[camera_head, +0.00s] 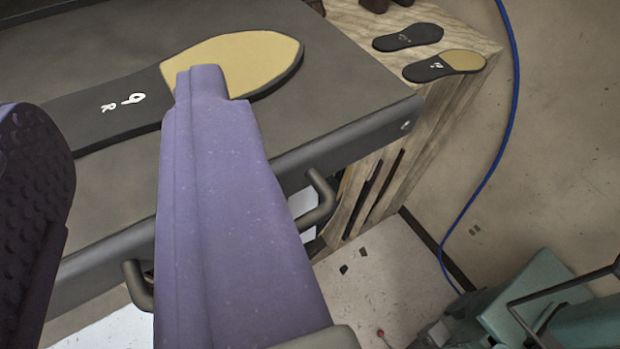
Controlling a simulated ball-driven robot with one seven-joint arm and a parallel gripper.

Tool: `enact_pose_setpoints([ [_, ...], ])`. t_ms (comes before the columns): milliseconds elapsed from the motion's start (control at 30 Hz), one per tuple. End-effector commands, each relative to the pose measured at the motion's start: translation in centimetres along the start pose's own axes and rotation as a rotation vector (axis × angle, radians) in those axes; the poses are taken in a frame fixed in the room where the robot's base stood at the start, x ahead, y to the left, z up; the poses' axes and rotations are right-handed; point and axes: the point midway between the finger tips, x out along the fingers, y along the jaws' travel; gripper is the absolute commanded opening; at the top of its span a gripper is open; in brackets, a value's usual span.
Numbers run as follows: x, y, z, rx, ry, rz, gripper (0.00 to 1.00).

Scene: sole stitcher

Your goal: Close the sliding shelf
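The sliding shelf (345,85) is a dark grey flat board with a thick front edge, spanning the upper left. A dark bar handle (318,205) is on its front edge; its middle is hidden behind my purple finger, and its other end shows left of that finger. My gripper (117,100) is open, with one purple finger in the middle and the other, with a dark studded pad, at the left edge. The fingers appear in front of the shelf and handle; I cannot tell whether they touch. How far out the shelf stands cannot be told.
A large insole (245,60) marked 9 R lies on the shelf. A wooden crate (465,25) to the right bears two small insoles (408,37). A blue cable (513,100) runs down the floor to a teal machine (540,300) at lower right. Floor between is mostly clear.

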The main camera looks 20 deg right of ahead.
Motion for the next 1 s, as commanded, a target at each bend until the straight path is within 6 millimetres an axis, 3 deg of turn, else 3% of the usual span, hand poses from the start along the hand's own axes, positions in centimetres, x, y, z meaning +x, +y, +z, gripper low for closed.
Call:
enact_pose_setpoints([
  [33, 0.2, 0.2, -0.2, 0.010, -0.009, 0.004, 0.24],
  [133, 1.0, 1.3, -0.7, 0.072, -0.050, 0.027, 0.01],
  [267, 2.8, 4.0, -0.9, 0.227, -0.149, 0.095, 0.00],
  [467, 4.2, 8.3, 0.9, 0.508, -0.311, 0.251, 0.00],
  [733, 2.1, 11.8, 4.5, 0.824, -0.466, 0.485, 0.00],
  [1000, 0.1, 12.8, 7.1, 0.963, -0.517, 0.606, 0.00],
])
